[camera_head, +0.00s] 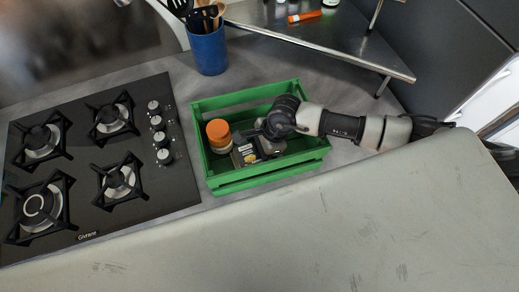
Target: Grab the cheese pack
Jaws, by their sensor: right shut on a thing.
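A small dark pack with a pale and yellow label, which looks like the cheese pack (246,155), is in the green crate (232,187). My right gripper (256,143) reaches into the crate from the right and is shut on this pack. The gripper's wrist hides part of the pack and much of the fingers. I cannot tell whether the pack touches the crate floor. My left gripper is not in view.
An orange-lidded jar (219,133) stands in the crate, close left of the pack. A gas hob (90,165) lies left of the crate. A blue utensil holder (208,50) stands behind it. A metal shelf (330,42) with small items is at the back right.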

